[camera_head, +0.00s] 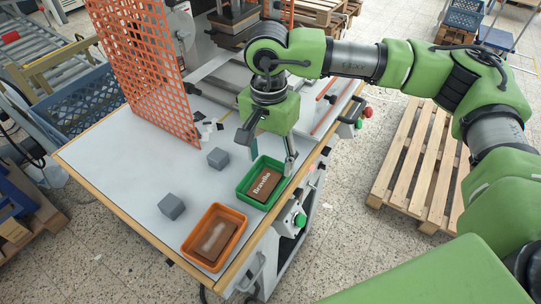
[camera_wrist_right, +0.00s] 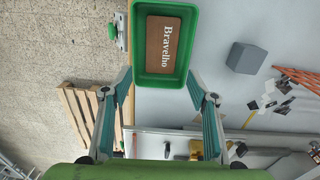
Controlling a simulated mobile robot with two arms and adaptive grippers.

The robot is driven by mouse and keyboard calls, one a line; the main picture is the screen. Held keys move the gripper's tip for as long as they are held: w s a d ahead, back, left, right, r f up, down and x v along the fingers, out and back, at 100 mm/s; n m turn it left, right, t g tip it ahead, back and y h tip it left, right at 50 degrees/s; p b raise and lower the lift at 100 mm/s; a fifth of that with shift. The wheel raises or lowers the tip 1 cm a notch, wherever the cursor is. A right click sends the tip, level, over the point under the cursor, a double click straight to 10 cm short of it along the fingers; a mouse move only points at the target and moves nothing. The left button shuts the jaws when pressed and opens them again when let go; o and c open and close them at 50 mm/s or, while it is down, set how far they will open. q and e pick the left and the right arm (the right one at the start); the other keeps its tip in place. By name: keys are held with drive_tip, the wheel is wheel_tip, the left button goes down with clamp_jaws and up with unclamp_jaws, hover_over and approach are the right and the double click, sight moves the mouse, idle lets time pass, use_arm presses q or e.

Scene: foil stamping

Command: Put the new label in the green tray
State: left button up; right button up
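The green tray (camera_head: 243,191) stands on the white tabletop near its right edge, and it also shows at the top of the right wrist view (camera_wrist_right: 164,79). A brown label with white "Bravelho" lettering (camera_head: 264,186) lies inside it; it reads clearly in the right wrist view (camera_wrist_right: 165,42). My right gripper (camera_head: 271,161) is above the far part of the green tray, fingers pointing down. Its fingers are spread wide with nothing between them, also in the right wrist view (camera_wrist_right: 159,78). My left gripper is not in view.
An orange tray (camera_head: 192,255) at the table's front corner holds a brown piece with a pale smeared mark (camera_head: 214,240). Two grey cubes (camera_head: 171,206) (camera_head: 218,158) stand left of the trays. An orange mesh guard (camera_head: 150,70) rises behind. The left tabletop is clear.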

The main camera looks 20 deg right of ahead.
drive_tip(key=shift+r, duration=0.1)
drive_tip(key=shift+w+r, duration=0.1)
drive_tip(key=shift+r, duration=0.3)
wheel_tip(320, 180, up, 11)
drive_tip(key=shift+f, duration=0.1)
idle(0.5)
